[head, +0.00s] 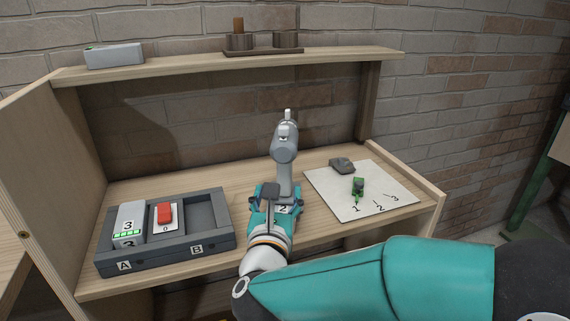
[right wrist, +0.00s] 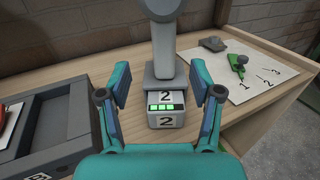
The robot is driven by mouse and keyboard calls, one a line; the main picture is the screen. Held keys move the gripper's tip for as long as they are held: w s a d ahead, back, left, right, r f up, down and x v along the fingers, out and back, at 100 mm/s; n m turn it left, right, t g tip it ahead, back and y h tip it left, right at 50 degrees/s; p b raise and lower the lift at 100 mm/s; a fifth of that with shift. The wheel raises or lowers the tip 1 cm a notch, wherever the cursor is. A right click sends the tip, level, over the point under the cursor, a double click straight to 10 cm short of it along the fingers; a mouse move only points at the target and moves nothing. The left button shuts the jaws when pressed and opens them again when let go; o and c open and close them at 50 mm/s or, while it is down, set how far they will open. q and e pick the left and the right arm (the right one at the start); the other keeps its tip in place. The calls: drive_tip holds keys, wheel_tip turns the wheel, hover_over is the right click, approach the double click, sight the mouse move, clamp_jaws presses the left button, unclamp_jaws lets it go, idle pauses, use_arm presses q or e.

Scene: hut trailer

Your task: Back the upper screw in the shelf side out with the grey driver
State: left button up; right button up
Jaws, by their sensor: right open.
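The grey driver (head: 284,145) stands upright on the shelf board, its handle going down to a battery block marked 2 with green lights (right wrist: 165,105). My right gripper (head: 277,196) is open. In the right wrist view (right wrist: 160,90) its two fingers are spread, one to each side of the driver's base, with a visible gap on both sides. A small round brass-coloured screw head (head: 24,235) shows on the left side panel (head: 55,170); I see no second screw there. My left gripper is out of view.
A dark tray (head: 168,250) marked A and B, holding a grey block marked 3 and a red switch (head: 164,213), is left of the driver. A white numbered sheet (head: 335,207) with a green item (head: 357,186) and grey lump (head: 342,166) is right. An upper shelf (head: 200,66) runs behind.

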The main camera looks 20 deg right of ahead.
sight(281, 175)
drive_tip(key=x, duration=0.6)
drive_tip(key=shift+p, duration=0.4)
drive_tip(key=x, duration=0.2)
drive_tip(key=p+x, duration=0.1)
drive_tip(key=x, duration=0.1)
drive_tip(key=shift+w+d+p, duration=0.25)
drive_tip(key=shift+d+p, duration=0.05)
drive_tip(key=shift+d, duration=0.1)
drive_tip(key=shift+w, duration=0.2)
clamp_jaws()
drive_tip(key=shift+d+r, duration=0.1)
